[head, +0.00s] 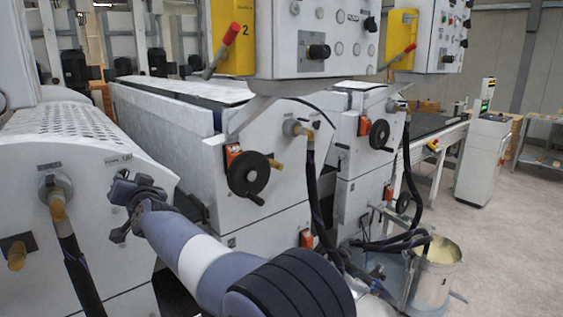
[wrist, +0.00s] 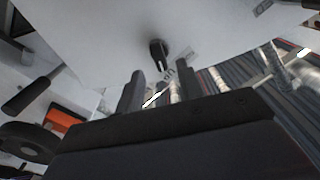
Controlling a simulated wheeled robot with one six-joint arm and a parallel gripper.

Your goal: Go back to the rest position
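My arm reaches from the bottom of the head view toward the white panel of the left machine. My gripper (head: 119,235) is at the arm's end, in front of that panel's right part, small and partly hidden by the wrist. In the wrist view two dark fingers of my gripper (wrist: 160,92) stand apart with a gap between them, and I see nothing held. A black knob (wrist: 158,52) on a pale surface shows just beyond the fingertips; a small label is beside it. It looks apart from the fingers.
Left machine (head: 80,150) has a hose fitting and hose near my arm. Black handwheel (head: 248,174) is on the middle machine, right of my wrist. Hoses hang right of the arm. A bucket (head: 435,270) stands on the floor. Open floor (head: 510,240) lies at the right.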

